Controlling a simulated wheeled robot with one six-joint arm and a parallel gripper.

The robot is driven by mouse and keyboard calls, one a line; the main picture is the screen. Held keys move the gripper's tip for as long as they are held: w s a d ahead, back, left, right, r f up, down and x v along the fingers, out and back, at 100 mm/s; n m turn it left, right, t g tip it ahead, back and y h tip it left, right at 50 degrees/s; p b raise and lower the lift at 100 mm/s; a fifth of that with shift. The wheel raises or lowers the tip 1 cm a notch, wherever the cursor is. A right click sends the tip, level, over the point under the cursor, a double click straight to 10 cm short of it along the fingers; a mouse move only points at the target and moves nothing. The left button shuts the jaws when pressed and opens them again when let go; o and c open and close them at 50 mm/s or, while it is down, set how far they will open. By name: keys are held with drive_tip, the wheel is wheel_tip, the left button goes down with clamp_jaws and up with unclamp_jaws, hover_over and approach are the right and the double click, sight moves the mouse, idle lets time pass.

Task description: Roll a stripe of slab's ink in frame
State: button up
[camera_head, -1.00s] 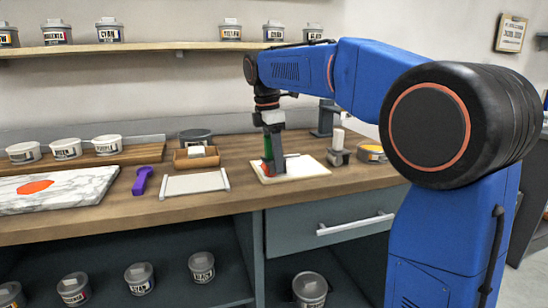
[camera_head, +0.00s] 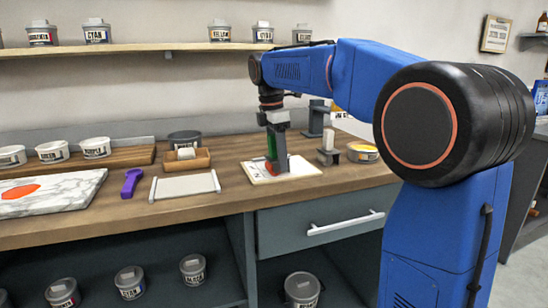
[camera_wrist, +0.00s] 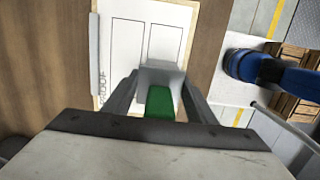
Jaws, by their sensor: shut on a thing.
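My gripper (camera_head: 279,160) is shut on a roller with a green handle (camera_head: 271,147), upright over a pale board with a white sheet (camera_head: 256,172). An orange-red patch shows at the tool's foot, low at the sheet; contact is hard to tell. In the wrist view the green handle (camera_wrist: 160,104) sits between the fingers, under a grey-white head that hides part of the sheet. The sheet (camera_wrist: 128,12) bears two thin-outlined frames side by side, blank where visible. The marble slab (camera_head: 75,190) with an orange-red ink patch (camera_head: 20,191) lies at the far left.
A purple tool (camera_head: 131,182) and a pale tray (camera_head: 185,186) lie left of the sheet. White tubs (camera_head: 52,152) line a back ledge.

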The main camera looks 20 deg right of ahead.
drive_tip(key=shift+d, duration=1)
drive_tip(key=shift+d+f, duration=0.15)
drive_tip(key=shift+d, duration=2.75)
drive_tip(key=shift+d+r, duration=0.15)
drive_tip(key=shift+d, duration=0.55)
drive_tip(key=shift+d+r, duration=0.1)
drive_tip(key=shift+d, duration=0.55)
drive_tip(key=shift+a+f, duration=0.15)
drive_tip(key=shift+a, duration=1.35)
drive_tip(key=shift+a, duration=0.1)
